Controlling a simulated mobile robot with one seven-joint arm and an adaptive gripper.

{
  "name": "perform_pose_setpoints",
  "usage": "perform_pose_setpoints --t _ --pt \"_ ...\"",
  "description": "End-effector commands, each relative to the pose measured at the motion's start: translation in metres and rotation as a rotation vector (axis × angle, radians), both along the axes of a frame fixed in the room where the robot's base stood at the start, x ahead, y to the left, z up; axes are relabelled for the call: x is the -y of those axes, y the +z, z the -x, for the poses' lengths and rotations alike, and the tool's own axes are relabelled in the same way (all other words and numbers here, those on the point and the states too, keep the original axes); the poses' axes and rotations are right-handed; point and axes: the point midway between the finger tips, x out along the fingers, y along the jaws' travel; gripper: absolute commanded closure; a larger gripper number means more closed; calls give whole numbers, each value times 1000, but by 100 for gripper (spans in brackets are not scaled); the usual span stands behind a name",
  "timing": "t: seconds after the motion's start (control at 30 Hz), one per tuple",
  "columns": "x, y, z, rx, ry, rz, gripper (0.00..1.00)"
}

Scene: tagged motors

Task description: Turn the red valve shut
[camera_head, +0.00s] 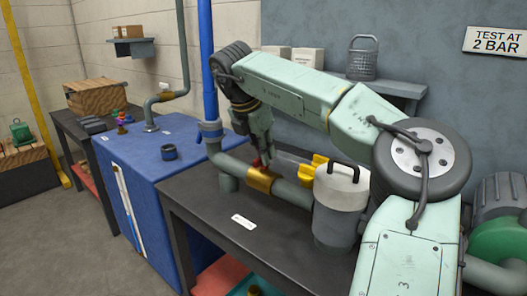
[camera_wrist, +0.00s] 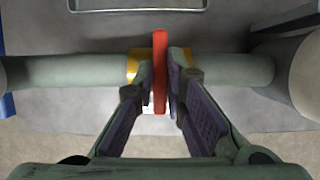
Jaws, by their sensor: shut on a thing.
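The red valve (camera_wrist: 160,62) stands on a brass-coloured collar (camera_wrist: 134,66) around a grey-green pipe (camera_wrist: 70,71). In the wrist view its handle shows as a narrow red bar across the pipe. My gripper (camera_wrist: 161,85) is shut on the red handle, one finger on each side. In the head view, my gripper (camera_head: 264,158) reaches down from above to the pipe. Only a small bit of the red valve (camera_head: 257,163) shows there, above the collar (camera_head: 262,179); the rest is hidden by the fingers.
A grey canister (camera_head: 338,205) with a black handle stands right of the valve. A yellow object (camera_head: 308,170) lies behind the pipe. A blue vertical pipe (camera_head: 207,70) rises at the left. The dark table's front (camera_head: 270,225) is mostly clear, with a white tag (camera_head: 243,221).

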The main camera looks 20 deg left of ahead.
Motion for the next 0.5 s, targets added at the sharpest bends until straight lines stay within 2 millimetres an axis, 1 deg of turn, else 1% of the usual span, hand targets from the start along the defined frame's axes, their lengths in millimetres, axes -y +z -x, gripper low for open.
perform_pose_setpoints --t 0.43,0.47,0.5 --pt "0 0 0 -1 -10 -1 100" --pt "0 0 0 -1 -10 -1 88" --pt "0 0 0 -1 -10 -1 85"
